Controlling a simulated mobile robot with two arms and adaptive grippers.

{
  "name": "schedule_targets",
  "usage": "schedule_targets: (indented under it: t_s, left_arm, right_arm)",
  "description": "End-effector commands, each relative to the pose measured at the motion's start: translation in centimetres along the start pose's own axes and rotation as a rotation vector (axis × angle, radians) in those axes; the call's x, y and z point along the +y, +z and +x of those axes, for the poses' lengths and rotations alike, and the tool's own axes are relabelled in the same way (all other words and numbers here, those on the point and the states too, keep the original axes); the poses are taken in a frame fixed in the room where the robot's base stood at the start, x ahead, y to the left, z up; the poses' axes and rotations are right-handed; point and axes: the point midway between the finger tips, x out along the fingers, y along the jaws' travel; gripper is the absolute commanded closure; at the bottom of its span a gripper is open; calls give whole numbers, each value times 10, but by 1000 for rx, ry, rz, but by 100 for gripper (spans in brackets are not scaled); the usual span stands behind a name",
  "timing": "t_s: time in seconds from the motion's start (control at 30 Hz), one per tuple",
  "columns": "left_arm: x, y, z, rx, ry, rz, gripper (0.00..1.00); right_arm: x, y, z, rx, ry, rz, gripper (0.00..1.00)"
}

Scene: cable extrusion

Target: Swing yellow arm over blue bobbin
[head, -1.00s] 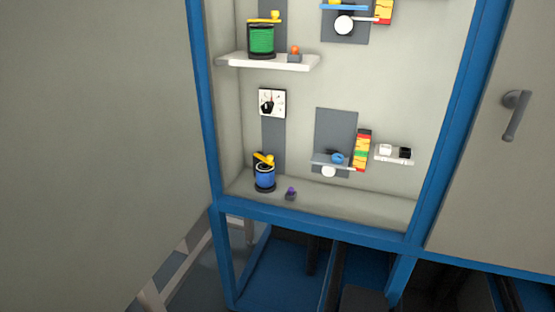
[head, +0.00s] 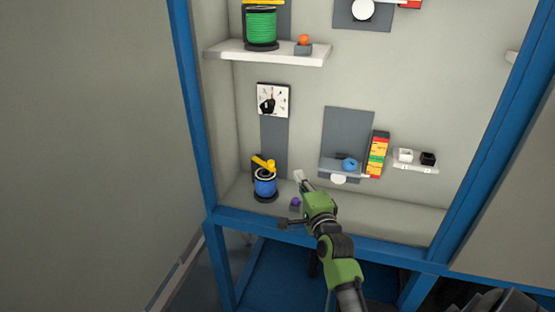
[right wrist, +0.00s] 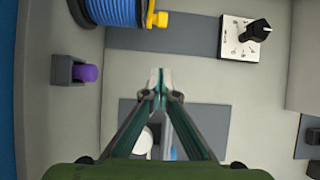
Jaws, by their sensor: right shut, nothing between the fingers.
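The blue bobbin (head: 265,184) stands upright on the cabinet's bottom shelf at the left. The yellow arm (head: 263,164) sits at the top of the bobbin. In the right wrist view the blue bobbin (right wrist: 112,10) is cut by the upper edge, and the yellow arm's end (right wrist: 159,19) sticks out beside it. My right gripper (head: 300,177) is to the right of the bobbin, apart from it. In the right wrist view its fingertips (right wrist: 158,80) are together and empty, a little away from the yellow arm. My left gripper is not in view.
A purple knob on a grey block (head: 295,203) is beside the bobbin, near my right gripper. A dial (head: 273,100) is on the back wall above. A green bobbin (head: 261,27) stands on the upper shelf (head: 275,55). Blue cabinet posts (head: 196,110) frame the opening.

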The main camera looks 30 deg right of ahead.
Motion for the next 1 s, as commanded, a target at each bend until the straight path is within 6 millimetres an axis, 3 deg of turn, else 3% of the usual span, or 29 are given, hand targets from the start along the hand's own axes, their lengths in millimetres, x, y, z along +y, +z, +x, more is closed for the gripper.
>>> schedule_targets:
  t_s: [0.1, 0.27, 0.37, 0.6, 0.8, 1.0]
  left_arm:
    - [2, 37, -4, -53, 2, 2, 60]
    - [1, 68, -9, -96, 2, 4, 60]
    - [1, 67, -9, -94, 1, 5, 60]
    - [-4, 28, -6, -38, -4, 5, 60]
    - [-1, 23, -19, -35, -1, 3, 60]
    - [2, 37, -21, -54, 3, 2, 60]
  right_arm:
    - [-2, 0, 15, -1, -2, -2, 100]
    - [-2, 1, 43, -2, 0, -6, 100]
    - [-1, 1, 61, -2, 0, -5, 100]
    - [-1, 0, 99, -2, 1, -7, 100]
    - [-2, 30, 86, -3, 2, -3, 100]
    - [0, 38, 82, -2, 2, -6, 100]
